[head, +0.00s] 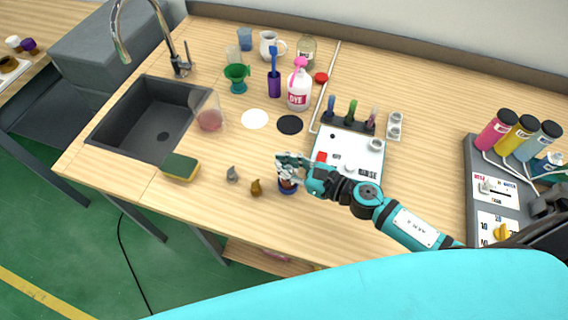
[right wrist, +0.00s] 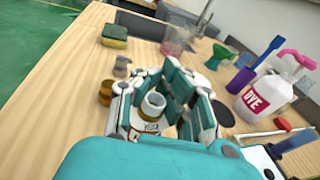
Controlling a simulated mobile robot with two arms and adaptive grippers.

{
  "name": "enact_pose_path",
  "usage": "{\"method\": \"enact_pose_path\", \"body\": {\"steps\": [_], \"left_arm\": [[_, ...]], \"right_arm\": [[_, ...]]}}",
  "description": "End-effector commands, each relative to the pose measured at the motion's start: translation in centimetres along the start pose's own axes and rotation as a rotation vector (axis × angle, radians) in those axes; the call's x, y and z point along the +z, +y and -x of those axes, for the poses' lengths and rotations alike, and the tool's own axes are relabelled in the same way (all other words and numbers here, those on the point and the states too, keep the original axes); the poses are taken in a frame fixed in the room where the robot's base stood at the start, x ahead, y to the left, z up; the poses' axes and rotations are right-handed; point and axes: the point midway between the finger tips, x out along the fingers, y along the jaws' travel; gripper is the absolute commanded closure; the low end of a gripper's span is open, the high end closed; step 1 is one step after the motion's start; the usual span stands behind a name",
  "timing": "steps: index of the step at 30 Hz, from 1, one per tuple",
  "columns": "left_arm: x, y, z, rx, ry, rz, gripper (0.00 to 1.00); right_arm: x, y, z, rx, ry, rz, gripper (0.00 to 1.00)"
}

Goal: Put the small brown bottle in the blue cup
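The small brown bottle (right wrist: 151,108), with a pale label and an amber neck, is between the fingers of my right gripper (right wrist: 160,90) in the right wrist view. In the head view my right gripper (head: 287,168) is low over the table's front part, and a little brown of the bottle shows below its fingers. My left gripper is out of view.
A brown piece (head: 256,187) and a grey piece (head: 232,174) stand just left of the gripper. A sponge (head: 180,167) lies by the sink (head: 150,120). A white tray (head: 345,155) is to the right. The DYE bottle (head: 299,90) stands farther back.

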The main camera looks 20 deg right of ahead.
Motion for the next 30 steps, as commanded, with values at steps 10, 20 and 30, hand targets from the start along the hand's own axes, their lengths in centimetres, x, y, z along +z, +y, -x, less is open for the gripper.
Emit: {"method": "enact_pose_path", "body": {"steps": [10, 20, 30], "left_arm": [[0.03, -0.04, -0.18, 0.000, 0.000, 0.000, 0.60], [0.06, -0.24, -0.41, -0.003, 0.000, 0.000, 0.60], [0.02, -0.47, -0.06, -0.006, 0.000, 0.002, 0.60]], "right_arm": [[-0.91, 0.01, -0.13, -0.001, -0.002, 0.002, 1.00], [-1.13, 0.03, -0.15, -0.001, -0.001, 0.002, 0.74], [-0.79, 0.00, -0.09, -0.001, -0.001, 0.002, 0.71]]}}
